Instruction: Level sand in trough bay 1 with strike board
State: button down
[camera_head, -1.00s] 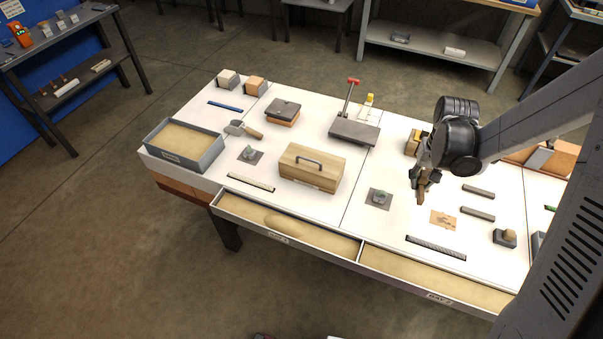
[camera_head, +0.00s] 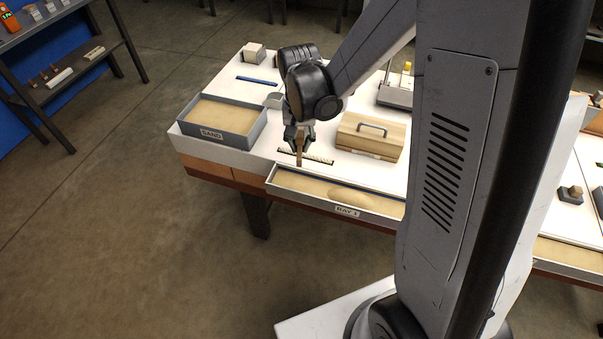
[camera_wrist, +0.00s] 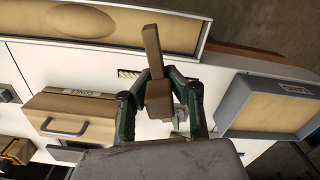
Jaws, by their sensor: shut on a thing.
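My gripper (camera_head: 298,143) is shut on the strike board (camera_head: 299,156), a brown wooden piece that hangs down from the fingers. In the wrist view the strike board (camera_wrist: 152,53) juts out from between the fingers (camera_wrist: 160,98) towards the trough. Trough bay 1 (camera_head: 347,211) runs along the table's front edge, labelled BAY 1. Its sand (camera_head: 345,195) has a raised mound right of the middle. The board is near the bay's left end; I cannot tell whether it touches anything. The bay also shows in the wrist view (camera_wrist: 203,40), mound at upper left.
A grey sand box (camera_head: 240,139) stands left of the gripper. A wooden case with a handle (camera_head: 368,137) stands right of it. A striped scale strip (camera_head: 318,159) lies behind the bay. My arm hides much of the table's middle.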

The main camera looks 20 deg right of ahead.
jog(key=shift+s+d+f+m+b, duration=0.3)
jog(key=shift+s+f+m+b, duration=0.65)
jog(key=shift+b, duration=0.5)
jog(key=shift+s+d+f+m+b, duration=0.25)
jog(key=shift+s+f+m+b, duration=0.75)
jog(key=shift+b, duration=0.45)
